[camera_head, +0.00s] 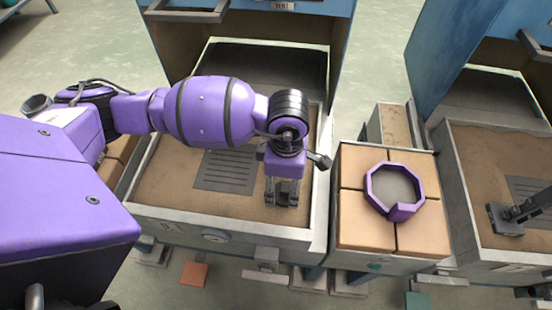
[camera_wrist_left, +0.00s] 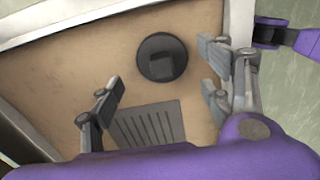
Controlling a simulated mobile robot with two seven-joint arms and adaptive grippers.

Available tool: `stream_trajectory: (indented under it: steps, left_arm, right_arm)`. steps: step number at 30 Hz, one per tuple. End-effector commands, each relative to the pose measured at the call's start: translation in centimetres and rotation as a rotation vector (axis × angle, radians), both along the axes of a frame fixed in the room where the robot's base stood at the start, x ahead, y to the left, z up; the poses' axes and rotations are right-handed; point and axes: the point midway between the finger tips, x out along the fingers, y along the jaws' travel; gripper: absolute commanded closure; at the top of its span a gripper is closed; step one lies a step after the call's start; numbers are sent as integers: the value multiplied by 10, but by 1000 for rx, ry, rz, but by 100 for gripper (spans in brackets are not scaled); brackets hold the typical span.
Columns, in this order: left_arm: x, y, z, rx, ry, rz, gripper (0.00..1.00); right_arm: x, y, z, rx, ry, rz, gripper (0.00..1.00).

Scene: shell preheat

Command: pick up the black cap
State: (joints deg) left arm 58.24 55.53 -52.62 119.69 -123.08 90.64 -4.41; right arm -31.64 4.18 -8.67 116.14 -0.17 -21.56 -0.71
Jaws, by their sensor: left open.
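The black cap (camera_wrist_left: 155,45) is a round dark disc with a raised square block on top. In the left wrist view it lies on the brown floor of the middle tray, above the slotted plate. My left gripper (camera_head: 282,199) points down over the right part of this tray in the head view. In the left wrist view the gripper (camera_wrist_left: 165,85) is open and empty, with the cap just past its fingertips. In the head view a dark shape shows between the fingers; the fingers cover part of it. Only dark jointed parts show at the right edge, perhaps my right gripper.
The tray's pale rim (camera_head: 215,232) surrounds the work area, and a slotted plate (camera_head: 224,171) lies left of the gripper. To the right, a purple ring (camera_head: 409,213) sits on tan blocks (camera_head: 366,222). A second tray (camera_head: 470,180) stands farther right.

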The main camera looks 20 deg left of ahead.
Motion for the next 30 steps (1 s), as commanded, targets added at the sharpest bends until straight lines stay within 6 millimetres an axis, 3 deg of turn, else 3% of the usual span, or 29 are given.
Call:
stream_trajectory:
  steps: [7, 16, 26, 30]
  left_arm:
    - [1, -4, -34, -2, 0, 0, 28]
    - [1, -4, -39, -3, -1, -1, 28]
    - [1, -4, -39, -3, 0, 0, 72]
    - [1, -4, -39, -3, 0, 0, 75]
  right_arm:
    - [-2, -1, -1, 0, 6, -1, 60]
    - [-3, -1, -2, 0, 8, 0, 60]
    - [-1, -1, 1, 0, 2, 0, 60]
    - [0, 0, 1, 0, 1, 0, 60]
